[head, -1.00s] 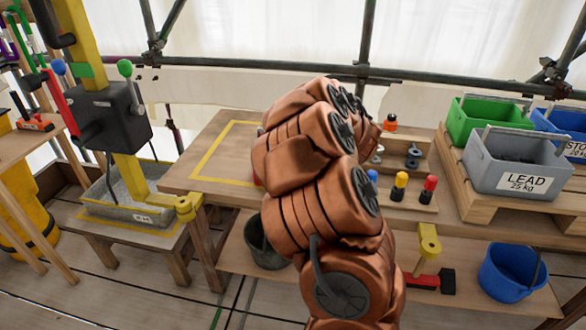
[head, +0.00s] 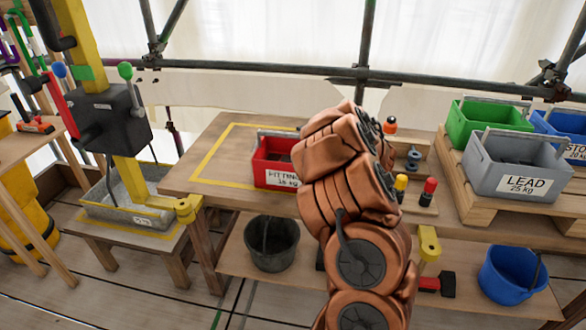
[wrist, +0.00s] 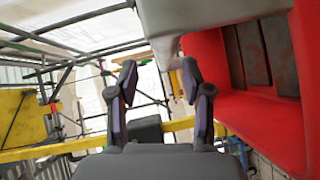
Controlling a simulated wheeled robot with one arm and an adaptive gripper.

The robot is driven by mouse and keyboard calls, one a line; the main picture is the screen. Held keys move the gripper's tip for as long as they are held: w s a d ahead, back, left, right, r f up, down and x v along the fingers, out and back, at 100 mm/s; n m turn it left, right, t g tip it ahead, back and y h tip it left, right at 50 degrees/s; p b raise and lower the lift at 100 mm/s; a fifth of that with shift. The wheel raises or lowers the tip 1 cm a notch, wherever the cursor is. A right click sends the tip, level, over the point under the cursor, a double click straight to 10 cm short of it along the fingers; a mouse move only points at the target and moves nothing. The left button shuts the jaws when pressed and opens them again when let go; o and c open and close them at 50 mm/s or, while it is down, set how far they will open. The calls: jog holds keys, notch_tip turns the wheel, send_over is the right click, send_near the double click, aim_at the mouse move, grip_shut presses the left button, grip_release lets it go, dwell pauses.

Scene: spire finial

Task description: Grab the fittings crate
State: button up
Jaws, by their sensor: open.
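The fittings crate (head: 275,163) is a red box with a white label, part of which reads 15 kg. In the wrist view the red crate (wrist: 268,118) fills the right side, with dark bars inside and part of a pale grey handle (wrist: 205,14) at the top. My gripper (wrist: 156,72) is open and empty, left of the crate's red wall and close to the handle. The head view does not show my fingers.
A grey lead crate (head: 515,165), a green crate (head: 490,117) and a blue crate stand on a pallet at the right. Small coloured fittings sit beside my arm. A hoist with a yellow post (head: 85,50) stands left. Buckets (head: 271,245) sit on the lower shelf.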

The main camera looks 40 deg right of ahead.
aim_at(295, 137)
jog(key=w, duration=0.1)
jog(key=w+p, duration=0.1)
jog(key=w, duration=0.1)
jog(key=shift+w+f, duration=0.5)
jog(key=shift+w, duration=0.4)
jog(key=shift+c, duration=0.5)
grip_shut()
